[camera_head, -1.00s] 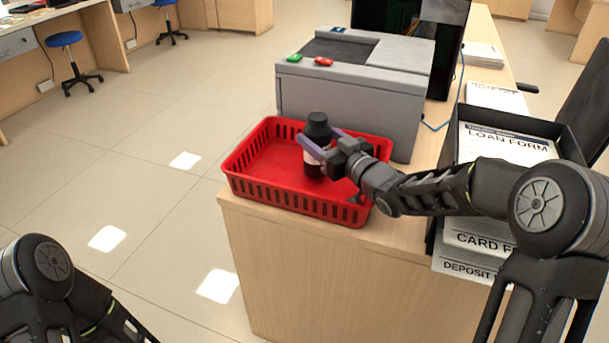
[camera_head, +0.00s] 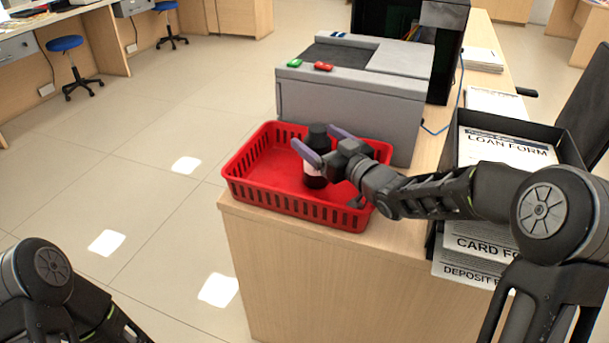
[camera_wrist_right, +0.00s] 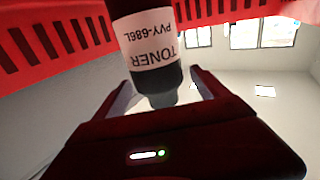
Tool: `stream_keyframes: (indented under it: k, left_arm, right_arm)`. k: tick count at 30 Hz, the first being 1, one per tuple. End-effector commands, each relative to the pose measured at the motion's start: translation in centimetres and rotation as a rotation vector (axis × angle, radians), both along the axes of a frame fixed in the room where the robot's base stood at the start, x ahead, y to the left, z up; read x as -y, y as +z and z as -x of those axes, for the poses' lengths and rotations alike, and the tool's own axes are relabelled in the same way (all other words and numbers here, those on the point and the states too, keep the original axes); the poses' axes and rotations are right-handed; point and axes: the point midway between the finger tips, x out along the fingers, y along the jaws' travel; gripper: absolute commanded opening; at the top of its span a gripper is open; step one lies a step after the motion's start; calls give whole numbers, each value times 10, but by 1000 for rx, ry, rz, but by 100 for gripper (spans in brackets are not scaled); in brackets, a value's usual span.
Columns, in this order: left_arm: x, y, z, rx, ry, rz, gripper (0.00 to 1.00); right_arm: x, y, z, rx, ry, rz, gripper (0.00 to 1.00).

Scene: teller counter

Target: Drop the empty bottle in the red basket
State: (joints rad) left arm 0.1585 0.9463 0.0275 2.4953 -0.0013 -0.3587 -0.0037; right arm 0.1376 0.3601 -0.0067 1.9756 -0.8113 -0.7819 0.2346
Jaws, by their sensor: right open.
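The bottle (camera_head: 313,168) is dark with a white label. It stands about upright inside the red basket (camera_head: 290,205), right of its middle. In the right wrist view, the bottle (camera_wrist_right: 150,45) shows a label reading "TONER". My right gripper (camera_head: 322,142) is open, with its purple fingers on either side of the bottle's upper part and apart from it.
A grey machine (camera_head: 350,105) with green and red buttons stands behind the basket. A black tray of forms (camera_head: 505,150) is to the right. The basket sits at the counter's front left corner (camera_head: 300,240), close to the edge. Open floor lies to the left.

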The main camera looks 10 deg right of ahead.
Motion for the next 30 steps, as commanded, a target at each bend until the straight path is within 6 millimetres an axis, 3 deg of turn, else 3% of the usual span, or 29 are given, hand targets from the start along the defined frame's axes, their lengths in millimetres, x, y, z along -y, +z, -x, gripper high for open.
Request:
stream_keyframes:
  k: [15,30]
  left_arm:
    - [0,15,0,0,0,0,20]
    - [0,16,0,0,0,0,20]
  right_arm:
    - [0,87,0,5,0,-1,84]
    - [0,94,0,2,0,-1,84]
